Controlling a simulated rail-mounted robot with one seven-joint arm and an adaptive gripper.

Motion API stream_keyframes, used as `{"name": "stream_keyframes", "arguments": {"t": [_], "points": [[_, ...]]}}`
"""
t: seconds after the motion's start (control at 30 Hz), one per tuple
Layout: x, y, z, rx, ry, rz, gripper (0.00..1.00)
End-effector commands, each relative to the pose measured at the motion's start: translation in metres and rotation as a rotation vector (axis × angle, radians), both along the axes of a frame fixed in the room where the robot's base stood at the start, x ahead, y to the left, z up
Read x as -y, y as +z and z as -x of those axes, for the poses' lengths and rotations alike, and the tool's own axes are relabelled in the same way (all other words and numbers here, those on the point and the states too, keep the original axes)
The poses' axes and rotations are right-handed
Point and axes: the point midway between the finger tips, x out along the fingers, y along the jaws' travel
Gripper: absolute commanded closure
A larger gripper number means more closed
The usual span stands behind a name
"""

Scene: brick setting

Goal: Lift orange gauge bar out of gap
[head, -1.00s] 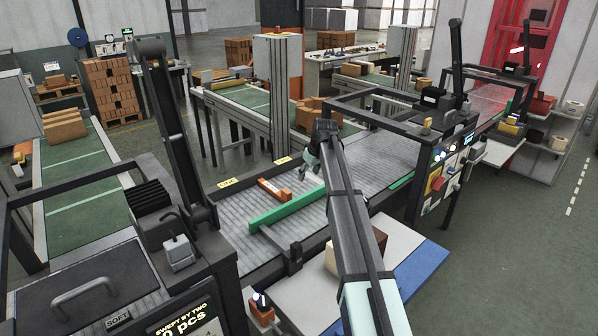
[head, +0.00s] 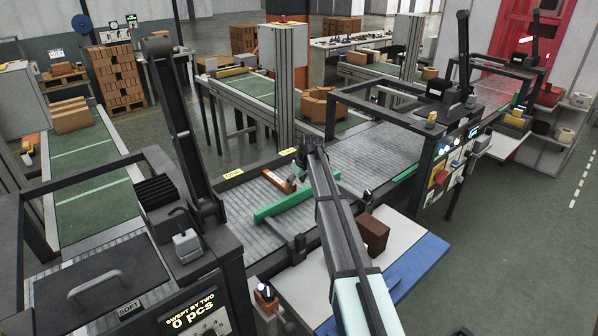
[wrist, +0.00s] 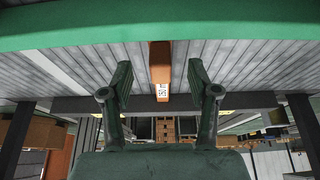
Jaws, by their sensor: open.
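The orange gauge bar (head: 276,181) lies on the grey roller conveyor (head: 245,200), between the green rail (head: 275,209) and the conveyor's far edge. In the wrist view the orange bar (wrist: 160,72) shows end-on with a white label, reaching to the green rail (wrist: 160,32). My gripper (head: 300,174) is over the conveyor by the bar's right part, partly hidden by my arm. In the wrist view my gripper (wrist: 158,68) is open, with one finger on each side of the bar and clear space between. Whether the fingertips are level with the bar is unclear.
A black frame (head: 385,105) with a control panel spans the conveyor at right. A dark post (head: 178,120) and machine stand at left. A white and blue side table (head: 410,262) in front holds a brown block (head: 373,233). Yellow labels mark the conveyor's far edge.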

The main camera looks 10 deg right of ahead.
Motion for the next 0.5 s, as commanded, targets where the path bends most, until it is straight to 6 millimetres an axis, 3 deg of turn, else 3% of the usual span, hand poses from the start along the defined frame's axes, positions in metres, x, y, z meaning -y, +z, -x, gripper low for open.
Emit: {"name": "stream_keyframes", "arguments": {"t": [0.2, 0.5], "points": [[-0.007, -0.031, -0.012, -0.002, 0.002, 0.0, 0.4], [-0.011, -0.052, -0.019, 0.0, 0.001, 0.0, 0.4]]}}
